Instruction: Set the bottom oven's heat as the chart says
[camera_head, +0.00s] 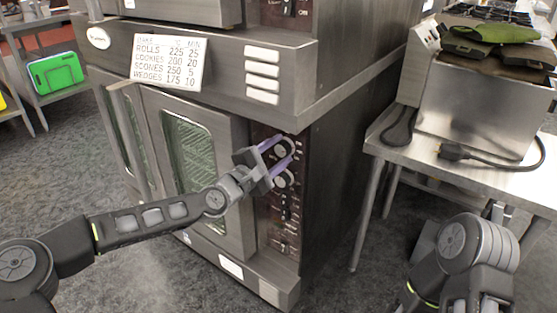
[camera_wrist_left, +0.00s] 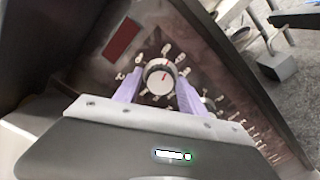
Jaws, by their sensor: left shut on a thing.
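The bottom oven (camera_head: 232,243) has a dark control panel (camera_head: 287,213) on its right side. My left gripper (camera_head: 280,149) is at the upper round knob (camera_head: 284,147), its purple fingers on either side of it. In the left wrist view this pale knob (camera_wrist_left: 159,77) sits between the fingers, with a red mark on its face and printed markings around it. Its numbers are too small to read. A second knob (camera_head: 283,179) is just below. The chart (camera_head: 168,62) lists rolls 225 25, cookies 200 20, scones 250 5 and wedges 175 10. My right gripper is out of view.
A green tablet-like thing (camera_head: 56,73) is on a shelf at the far left.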

